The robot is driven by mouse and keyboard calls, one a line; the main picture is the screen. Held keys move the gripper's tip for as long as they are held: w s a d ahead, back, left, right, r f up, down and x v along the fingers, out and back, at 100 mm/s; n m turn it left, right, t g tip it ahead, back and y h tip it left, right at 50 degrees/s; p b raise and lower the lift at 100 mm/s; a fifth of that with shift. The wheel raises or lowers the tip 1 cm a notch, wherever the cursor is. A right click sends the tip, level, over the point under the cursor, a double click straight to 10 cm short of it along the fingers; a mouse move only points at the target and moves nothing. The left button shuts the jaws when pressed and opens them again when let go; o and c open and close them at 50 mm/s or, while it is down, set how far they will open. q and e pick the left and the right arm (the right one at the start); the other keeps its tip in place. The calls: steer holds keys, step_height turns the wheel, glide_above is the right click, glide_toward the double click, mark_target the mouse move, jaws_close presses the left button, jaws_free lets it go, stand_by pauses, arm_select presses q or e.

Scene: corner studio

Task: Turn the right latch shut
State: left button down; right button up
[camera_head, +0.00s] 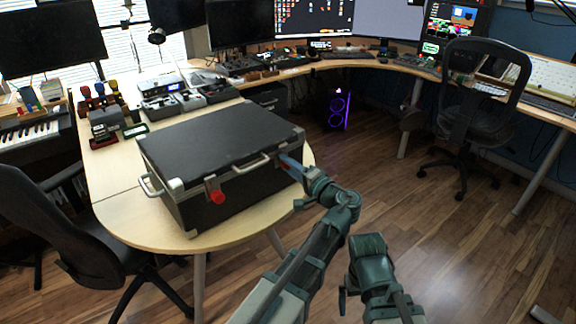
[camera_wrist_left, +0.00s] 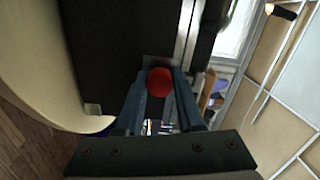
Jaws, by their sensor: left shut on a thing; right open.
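A black hard case (camera_head: 225,145) with metal corners lies with its lid down on the wooden table. The left latch (camera_head: 216,195), with a red knob, is on its front face, left of the front handle. My left gripper (camera_head: 290,163) is at the right end of that face, shut on the right latch. Its fingers cover that latch in the head view. In the left wrist view the latch's red knob (camera_wrist_left: 160,82) shows between the two fingers. My right gripper (camera_head: 368,248) is low in front, apart from the case; it is open and holds nothing visible.
The light wooden table (camera_head: 120,215) has a rounded front end. Small devices (camera_head: 165,98) stand behind the case. A black chair (camera_head: 60,235) is at the left, another (camera_head: 475,105) at the back right.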

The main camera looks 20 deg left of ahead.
arm_select(q)
steer(key=shift+f, duration=0.1)
steer(key=c, duration=0.5)
jaws_free()
